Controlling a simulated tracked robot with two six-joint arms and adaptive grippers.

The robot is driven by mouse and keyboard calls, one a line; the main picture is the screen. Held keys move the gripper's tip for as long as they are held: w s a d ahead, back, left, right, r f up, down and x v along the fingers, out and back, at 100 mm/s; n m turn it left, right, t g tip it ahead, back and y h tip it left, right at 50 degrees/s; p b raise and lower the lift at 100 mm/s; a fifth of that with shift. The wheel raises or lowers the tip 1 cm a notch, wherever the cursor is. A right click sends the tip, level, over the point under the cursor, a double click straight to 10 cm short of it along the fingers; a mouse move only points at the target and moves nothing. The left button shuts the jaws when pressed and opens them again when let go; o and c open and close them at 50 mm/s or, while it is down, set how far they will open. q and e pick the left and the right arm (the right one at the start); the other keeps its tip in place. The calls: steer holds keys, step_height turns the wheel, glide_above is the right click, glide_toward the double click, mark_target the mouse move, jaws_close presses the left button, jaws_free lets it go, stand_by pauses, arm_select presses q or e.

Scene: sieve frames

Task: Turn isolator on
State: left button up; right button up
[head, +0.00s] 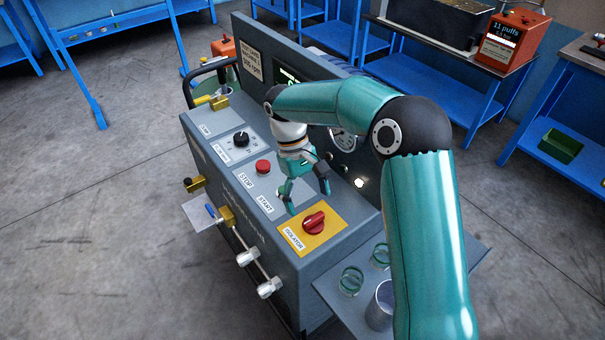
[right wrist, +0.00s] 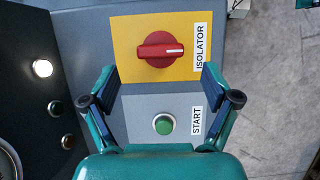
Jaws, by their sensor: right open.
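The isolator is a red rotary knob (head: 314,222) on a yellow plate (head: 325,238) at the near right end of the machine's sloping panel. In the right wrist view the red knob (right wrist: 160,50) lies with its white mark pointing right, towards the ISOLATOR label (right wrist: 202,47). My right gripper (head: 307,204) is open and empty above the panel, beside the knob and over the START area. In the right wrist view its fingertips (right wrist: 158,77) stand apart on either side, just short of the knob. My left gripper is not in view.
A green START button (right wrist: 164,124) lies between the open fingers. The red STOP button (head: 263,167) and a black dial (head: 241,139) are further along the panel. A lit white lamp (head: 359,182) is on the upright face. Glass jars (head: 351,281) stand on a side shelf.

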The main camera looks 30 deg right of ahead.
steer(key=v, duration=0.7)
steer(key=shift+w+r, duration=0.1)
steer(key=shift+w, duration=0.05)
